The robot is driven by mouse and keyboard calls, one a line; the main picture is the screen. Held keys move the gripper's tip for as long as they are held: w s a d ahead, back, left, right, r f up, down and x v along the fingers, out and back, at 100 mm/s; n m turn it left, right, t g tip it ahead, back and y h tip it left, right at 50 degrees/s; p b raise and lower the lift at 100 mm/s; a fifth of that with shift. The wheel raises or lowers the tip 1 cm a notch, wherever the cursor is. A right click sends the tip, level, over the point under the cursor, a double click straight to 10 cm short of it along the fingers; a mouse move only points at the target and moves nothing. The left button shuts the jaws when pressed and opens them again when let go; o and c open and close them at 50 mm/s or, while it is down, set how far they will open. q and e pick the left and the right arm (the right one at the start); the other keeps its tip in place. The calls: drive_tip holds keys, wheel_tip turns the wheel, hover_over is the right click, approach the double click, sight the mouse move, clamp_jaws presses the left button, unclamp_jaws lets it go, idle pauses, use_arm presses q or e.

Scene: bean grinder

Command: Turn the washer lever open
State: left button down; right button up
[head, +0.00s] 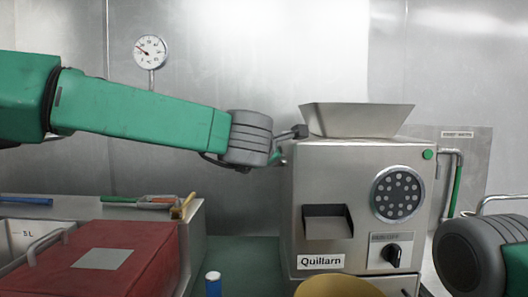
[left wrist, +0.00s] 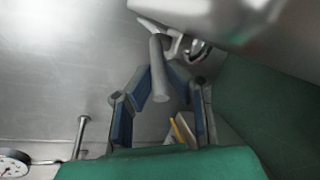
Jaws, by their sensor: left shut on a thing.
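The grinder (head: 318,215), a steel box labelled "Quiltarn", stands right of centre in the head view. A dark lever knob (head: 299,131) shows at its upper left, beside the hopper. In the left wrist view a grey cylindrical lever handle (left wrist: 159,85) sits between the blue-padded fingers of my left gripper (left wrist: 167,78). This gripper is shut on the handle. In the head view my left gripper (head: 277,156) is at the grinder's left side, mostly hidden behind my wrist. My right wrist shows at the lower right; its fingers are not visible.
A flared hopper (head: 357,121) tops the grinder. A red box (head: 75,260) and a steel bin with tools stand at the lower left. A yellow round object (head: 338,287) is in front of the grinder. A wall gauge (head: 150,51) hangs behind my left arm.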

use_arm(q)
drive_tip(key=c, duration=1.6)
unclamp_jaws()
drive_tip(key=shift+d+r, duration=0.15)
drive_tip(key=shift+d, duration=0.05)
drive_tip(key=shift+o, duration=0.2)
drive_tip(key=shift+w+d, duration=0.15)
drive_tip(key=shift+d, duration=0.15)
drive_tip(key=v, duration=1.1)
drive_tip(key=shift+s, duration=0.45)
